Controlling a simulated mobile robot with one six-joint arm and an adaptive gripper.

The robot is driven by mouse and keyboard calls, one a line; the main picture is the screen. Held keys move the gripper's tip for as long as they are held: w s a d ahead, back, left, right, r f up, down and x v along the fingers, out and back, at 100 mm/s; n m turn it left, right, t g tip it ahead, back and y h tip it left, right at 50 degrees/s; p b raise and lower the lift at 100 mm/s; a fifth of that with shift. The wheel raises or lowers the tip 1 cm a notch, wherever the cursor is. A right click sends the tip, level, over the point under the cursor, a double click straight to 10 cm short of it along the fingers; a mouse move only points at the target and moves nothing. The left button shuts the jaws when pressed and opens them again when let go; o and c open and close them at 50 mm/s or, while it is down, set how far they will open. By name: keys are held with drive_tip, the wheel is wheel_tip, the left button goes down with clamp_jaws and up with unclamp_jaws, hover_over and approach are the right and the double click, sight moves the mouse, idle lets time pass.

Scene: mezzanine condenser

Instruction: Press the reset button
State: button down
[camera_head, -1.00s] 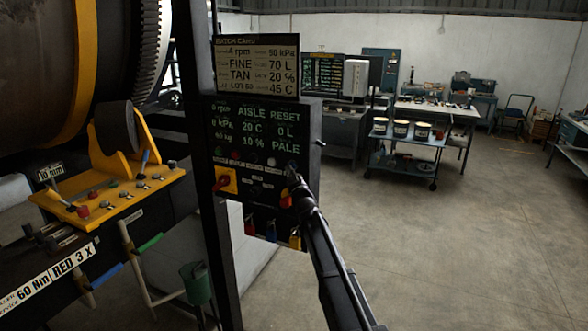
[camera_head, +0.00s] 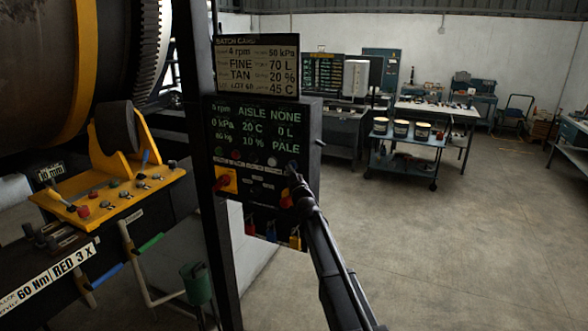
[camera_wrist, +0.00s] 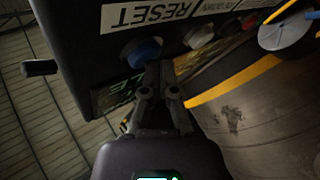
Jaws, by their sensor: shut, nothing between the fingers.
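The black control panel (camera_head: 262,127) hangs on a dark post, with green text on its screen reading "AISLE NONE" in the top row. In the wrist view a blue button (camera_wrist: 142,50) sits in a dark ring beside a white label reading "RESET" (camera_wrist: 146,14), seen upside down. My gripper (camera_wrist: 160,67) is shut and empty, its fingertips at the edge of the blue button. I cannot tell whether they touch it. In the head view my gripper (camera_head: 292,176) is at the panel's right side and hides the button there.
A batch card (camera_head: 257,67) is mounted above the panel. A red and yellow switch (camera_head: 226,181) and coloured padlocks are low on the panel. A yellow control stand (camera_head: 110,190) and large drum (camera_head: 55,60) are at left. Open floor (camera_head: 440,240) lies to the right.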

drive_tip(key=shift+s+a, duration=0.25)
drive_tip(key=shift+s, duration=0.5)
drive_tip(key=shift+s, duration=0.15)
drive_tip(key=shift+s+a, duration=0.3)
drive_tip(key=shift+s, duration=0.45)
drive_tip(key=shift+s+a, duration=0.25)
drive_tip(key=shift+s, duration=0.45)
drive_tip(key=shift+s+a, duration=0.3)
drive_tip(key=shift+s, duration=0.45)
